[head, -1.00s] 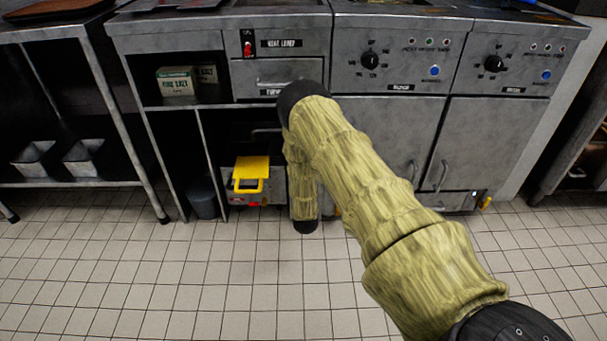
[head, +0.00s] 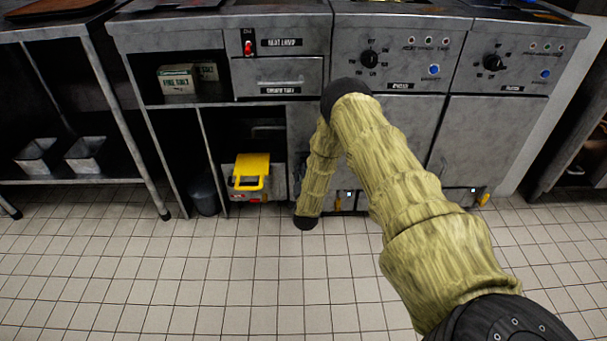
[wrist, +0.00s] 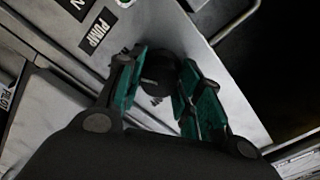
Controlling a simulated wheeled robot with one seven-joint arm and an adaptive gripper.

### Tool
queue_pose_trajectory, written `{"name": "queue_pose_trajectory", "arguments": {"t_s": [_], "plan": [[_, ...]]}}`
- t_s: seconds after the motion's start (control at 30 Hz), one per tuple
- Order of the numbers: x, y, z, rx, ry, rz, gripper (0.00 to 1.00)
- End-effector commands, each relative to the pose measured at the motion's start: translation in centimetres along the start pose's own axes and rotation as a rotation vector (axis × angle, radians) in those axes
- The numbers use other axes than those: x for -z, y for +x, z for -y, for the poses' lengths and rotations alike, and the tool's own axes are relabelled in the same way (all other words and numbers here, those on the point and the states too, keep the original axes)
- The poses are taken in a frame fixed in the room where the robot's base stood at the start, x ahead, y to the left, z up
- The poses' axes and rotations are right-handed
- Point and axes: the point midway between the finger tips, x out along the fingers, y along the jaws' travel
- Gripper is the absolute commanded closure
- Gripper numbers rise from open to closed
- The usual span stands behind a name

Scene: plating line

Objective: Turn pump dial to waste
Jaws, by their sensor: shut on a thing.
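The pump dial (wrist: 158,66) is a dark round knob on a grey metal panel, below a black label reading PUMP (wrist: 98,31) in the wrist view. My gripper (wrist: 159,76) has its two teal-padded fingers on either side of the dial and is shut on it. The dial's pointer and any waste mark cannot be made out. In the head view my arm covers this area, and the gripper and pump dial are hidden behind it.
A yellow handle-like part (head: 250,172) sits in the open bay left of my arm. Two upper dials (head: 369,59) (head: 492,62) and a red switch (head: 248,47) are on the front panels. The tiled floor (head: 200,290) in front is clear.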

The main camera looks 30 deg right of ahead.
Motion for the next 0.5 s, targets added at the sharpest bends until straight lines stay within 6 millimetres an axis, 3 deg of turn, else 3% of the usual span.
{"name": "queue_pose_trajectory", "arguments": {"t_s": [0.43, 0.47, 0.5], "plan": [[-0.11, -0.02, 0.00, 0.000, 0.009, 0.001, 0.88], [-0.11, -0.02, 0.00, 0.000, 0.009, 0.001, 0.59], [-0.11, -0.02, 0.00, 0.000, 0.009, 0.001, 0.51]]}}
